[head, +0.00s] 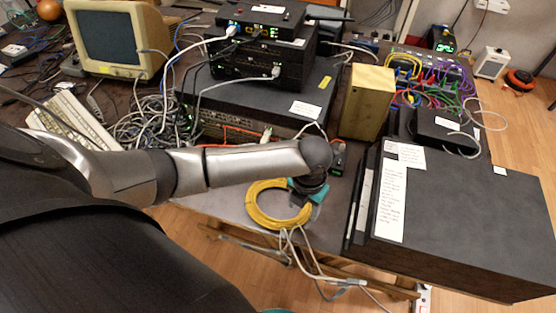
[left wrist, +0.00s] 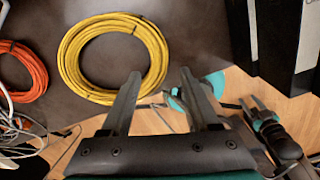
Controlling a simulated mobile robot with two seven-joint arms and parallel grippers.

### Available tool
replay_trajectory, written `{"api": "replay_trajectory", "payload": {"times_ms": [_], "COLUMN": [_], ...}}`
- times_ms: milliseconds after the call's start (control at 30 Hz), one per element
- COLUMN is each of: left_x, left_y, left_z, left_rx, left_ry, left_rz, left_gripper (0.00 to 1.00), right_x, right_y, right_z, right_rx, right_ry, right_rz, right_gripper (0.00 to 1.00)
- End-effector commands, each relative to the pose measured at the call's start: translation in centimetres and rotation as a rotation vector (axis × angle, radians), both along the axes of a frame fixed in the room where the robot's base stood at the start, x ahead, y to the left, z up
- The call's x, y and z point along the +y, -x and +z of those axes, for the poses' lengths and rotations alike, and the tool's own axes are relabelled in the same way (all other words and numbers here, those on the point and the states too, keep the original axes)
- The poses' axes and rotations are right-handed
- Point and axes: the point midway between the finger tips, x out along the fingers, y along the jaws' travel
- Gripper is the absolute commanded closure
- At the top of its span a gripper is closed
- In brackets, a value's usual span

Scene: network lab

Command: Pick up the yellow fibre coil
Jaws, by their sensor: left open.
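The yellow fibre coil (head: 251,206) lies flat near the front edge of the dark table in the head view. In the left wrist view the coil (left wrist: 72,62) is a ring at upper left. My left gripper (head: 304,196) is over the right side of the coil in the head view, and its fingertips are partly hidden by my wrist. In the left wrist view my left gripper (left wrist: 160,76) is open and empty. The right part of the ring shows between its two fingers; I cannot tell the height gap.
Large dark boxes (head: 470,215) stand to the right of the coil. Stacked network units (head: 262,98) and a wooden block (head: 366,102) stand behind. An orange coil (left wrist: 38,72) lies left of the yellow one. Loose grey cables (head: 300,250) hang over the front edge.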

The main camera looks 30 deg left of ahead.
Motion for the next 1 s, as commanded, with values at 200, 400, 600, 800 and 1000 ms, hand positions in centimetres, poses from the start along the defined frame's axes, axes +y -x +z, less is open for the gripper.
{"api": "replay_trajectory", "payload": {"times_ms": [200,400,600,800,1000], "left_x": [0.3,0.4,0.4,0.4,0.4], "left_y": [0.0,0.0,0.0,0.0,0.0], "left_z": [-3.5,-4.7,-4.6,-4.6,-4.6], "left_rx": [0.003,0.001,0.001,0.001,0.001], "left_ry": [0.001,-0.001,-0.001,-0.001,-0.001], "left_rz": [0.002,0.0,0.0,0.001,0.001], "left_gripper": [0.38,0.38,0.41,0.63,0.86], "right_x": [0.0,0.0,0.0,0.0,0.0], "right_y": [0.1,0.1,0.1,0.1,0.1], "right_z": [-1.1,-1.3,-1.2,-1.2,-1.2], "right_rx": [0.001,0.001,0.0,0.0,0.0], "right_ry": [0.0,0.0,0.0,0.0,0.0], "right_rz": [0.001,0.001,0.001,0.001,0.0], "right_gripper": [0.5,0.5,0.5,0.5,0.5]}}
